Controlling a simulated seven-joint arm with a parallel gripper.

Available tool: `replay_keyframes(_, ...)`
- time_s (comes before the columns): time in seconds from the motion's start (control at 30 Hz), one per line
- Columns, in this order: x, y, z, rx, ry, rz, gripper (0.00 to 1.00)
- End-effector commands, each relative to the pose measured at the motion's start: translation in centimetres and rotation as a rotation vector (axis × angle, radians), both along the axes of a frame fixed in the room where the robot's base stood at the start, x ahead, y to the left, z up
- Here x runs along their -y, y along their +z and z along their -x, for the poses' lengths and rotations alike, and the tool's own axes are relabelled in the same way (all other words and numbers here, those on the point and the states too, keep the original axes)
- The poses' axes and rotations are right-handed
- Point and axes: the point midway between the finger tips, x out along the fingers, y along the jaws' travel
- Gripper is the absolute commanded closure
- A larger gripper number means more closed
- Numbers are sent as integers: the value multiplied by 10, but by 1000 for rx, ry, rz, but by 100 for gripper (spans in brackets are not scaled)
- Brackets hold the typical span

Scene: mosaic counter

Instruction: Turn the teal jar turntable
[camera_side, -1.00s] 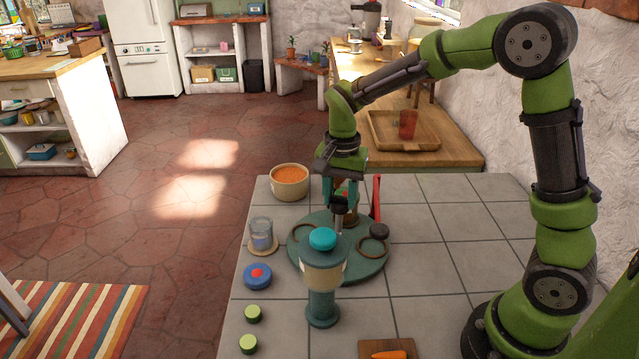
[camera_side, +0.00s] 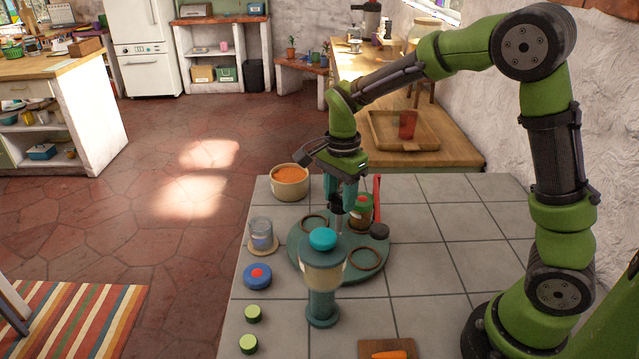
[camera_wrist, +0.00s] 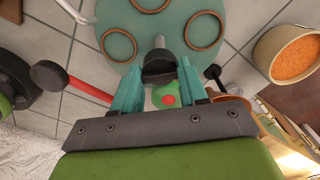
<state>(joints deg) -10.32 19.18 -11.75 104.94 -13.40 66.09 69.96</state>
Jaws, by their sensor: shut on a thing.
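The teal turntable (camera_side: 376,276) is a round disc on the tiled counter; the wrist view shows its surface (camera_wrist: 160,27) with several brown rings, one being the right ring (camera_wrist: 205,30). A jar with a green lid and red dot (camera_side: 361,209) stands at its back right; its lid also shows between my fingers in the wrist view (camera_wrist: 166,96). My gripper (camera_side: 342,203) points down at the back of the turntable. Its teal fingers (camera_wrist: 157,78) are shut on a dark grey post (camera_wrist: 158,64). The post's foot is partly hidden.
A teal-lidded jar on a pedestal (camera_side: 322,277) stands in front, hiding part of the disc. A red bar (camera_side: 377,190) and dark knob (camera_side: 379,231) are close right of my gripper. An orange-filled bowl (camera_side: 289,183) and glass (camera_side: 261,233) stand left. The right counter is clear.

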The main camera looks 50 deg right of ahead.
Motion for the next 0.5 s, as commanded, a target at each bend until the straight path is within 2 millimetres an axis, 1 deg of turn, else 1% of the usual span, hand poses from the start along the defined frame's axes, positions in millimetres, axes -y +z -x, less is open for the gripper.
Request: replay_keyframes(0.5,0,1,0,2,-260,0,100)
